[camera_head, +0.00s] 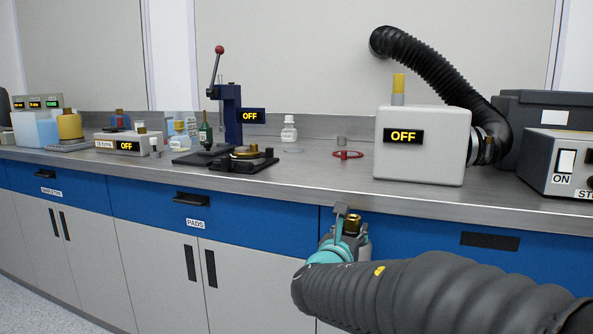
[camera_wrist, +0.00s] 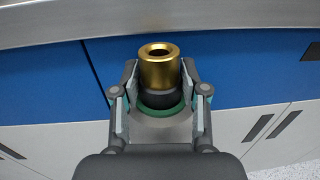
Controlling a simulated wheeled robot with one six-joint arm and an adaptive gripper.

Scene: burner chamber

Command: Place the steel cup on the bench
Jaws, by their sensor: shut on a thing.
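My gripper (camera_wrist: 160,84) is shut on a brass-coloured cylinder (camera_wrist: 159,66) with a round hole in its top and a dark lower part. The cylinder (camera_head: 352,223) also shows in the head view, below and in front of the bench edge. A small grey cylinder (camera_head: 341,141) that may be a steel cup stands on the bench (camera_head: 330,178), behind a red ring (camera_head: 347,155). The bench top is grey metal.
A white box marked OFF (camera_head: 425,165) with a black hose (camera_head: 430,62) stands to the right. A dark lever press (camera_head: 229,115) and a black fixture (camera_head: 245,160) stand left of centre. The front strip between fixture and box is clear.

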